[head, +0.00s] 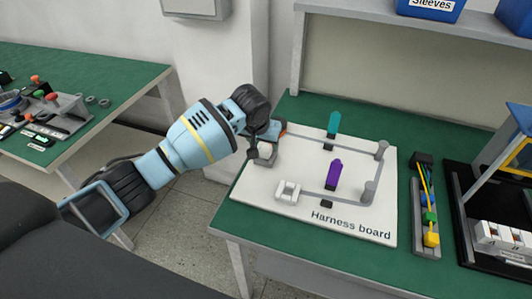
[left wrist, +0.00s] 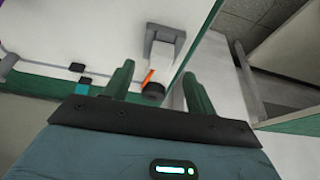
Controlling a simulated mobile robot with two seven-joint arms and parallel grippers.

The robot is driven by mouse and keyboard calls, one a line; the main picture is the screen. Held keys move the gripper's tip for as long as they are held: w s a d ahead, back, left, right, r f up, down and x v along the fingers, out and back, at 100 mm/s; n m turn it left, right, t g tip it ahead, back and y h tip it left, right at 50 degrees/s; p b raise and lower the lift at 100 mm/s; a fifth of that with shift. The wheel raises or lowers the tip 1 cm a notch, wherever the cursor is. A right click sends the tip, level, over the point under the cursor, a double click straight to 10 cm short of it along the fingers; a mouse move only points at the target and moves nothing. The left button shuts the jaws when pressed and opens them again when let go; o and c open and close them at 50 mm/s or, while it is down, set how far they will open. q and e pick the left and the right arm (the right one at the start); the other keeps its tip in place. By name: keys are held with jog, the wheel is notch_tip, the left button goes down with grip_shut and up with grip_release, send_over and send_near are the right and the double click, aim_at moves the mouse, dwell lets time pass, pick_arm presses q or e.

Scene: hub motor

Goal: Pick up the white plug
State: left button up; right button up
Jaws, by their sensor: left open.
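A white block-shaped part, seemingly the white plug (left wrist: 167,50), sits against a grey holder (left wrist: 150,38) in the left wrist view. An orange strip and a round black end show at its near side. In the head view the grey holder (head: 262,158) is at the board's left edge, and my gripper mostly hides the white part. My left gripper (head: 264,145) is over this spot, open; its green fingers (left wrist: 158,72) stand apart, with the orange strip and black end between them in the picture. I cannot tell whether they touch. My right gripper is not in view.
The white harness board (head: 290,222) lies on a green table (head: 232,222). It carries a white forked part (head: 287,191), a purple piece (head: 334,174), a teal piece (head: 333,123) and grey posts (head: 369,191). A tray of coloured parts (head: 428,215) stands at right.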

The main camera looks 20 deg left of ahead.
aim_at(265, 149)
pick_arm(q)
jog(key=b+x, duration=0.1)
jog(key=x, duration=0.4)
jog(key=shift+w+a, duration=0.1)
jog(key=shift+r, duration=0.1)
jog(key=shift+c, duration=0.5)
jog(key=c, duration=1)
